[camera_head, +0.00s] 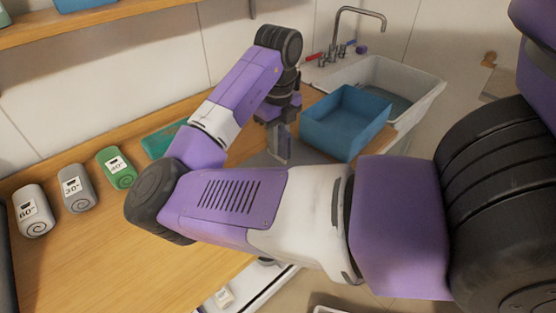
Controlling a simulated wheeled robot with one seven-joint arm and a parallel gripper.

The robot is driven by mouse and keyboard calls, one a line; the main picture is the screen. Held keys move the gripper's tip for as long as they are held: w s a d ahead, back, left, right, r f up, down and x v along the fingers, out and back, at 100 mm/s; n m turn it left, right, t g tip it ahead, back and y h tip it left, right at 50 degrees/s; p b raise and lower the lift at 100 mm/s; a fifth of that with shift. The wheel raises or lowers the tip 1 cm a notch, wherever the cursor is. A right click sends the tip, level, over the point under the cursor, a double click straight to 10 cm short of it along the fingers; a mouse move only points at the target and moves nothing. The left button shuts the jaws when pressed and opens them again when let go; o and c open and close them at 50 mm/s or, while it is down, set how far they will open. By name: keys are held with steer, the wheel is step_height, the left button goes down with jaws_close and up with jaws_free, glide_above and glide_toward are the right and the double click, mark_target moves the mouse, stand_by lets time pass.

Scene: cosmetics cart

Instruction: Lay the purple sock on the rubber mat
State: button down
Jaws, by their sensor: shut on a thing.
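My gripper (281,152) is at the end of my bent arm, pointing down over the counter, left of the blue basin. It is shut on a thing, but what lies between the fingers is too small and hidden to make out. No purple sock can be clearly told apart from my purple arm. A flat grey patch (258,160), which may be the rubber mat, lies on the counter under and beside the gripper. My arm hides part of it, and I cannot tell whether the gripper touches it.
A blue basin (346,122) stands in front of a white sink (420,92) with a tap (340,42). A small purple object (361,49) sits near the tap. Rolled towels in white (33,212), grey (78,190) and green (118,168), and a teal tray (160,141), line the counter's left.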

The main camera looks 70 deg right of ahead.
steer(key=shift+f, duration=3.3)
steer(key=shift+f, duration=0.1)
steer(key=shift+f, duration=0.15)
steer(key=c, duration=1.3)
jaws_free()
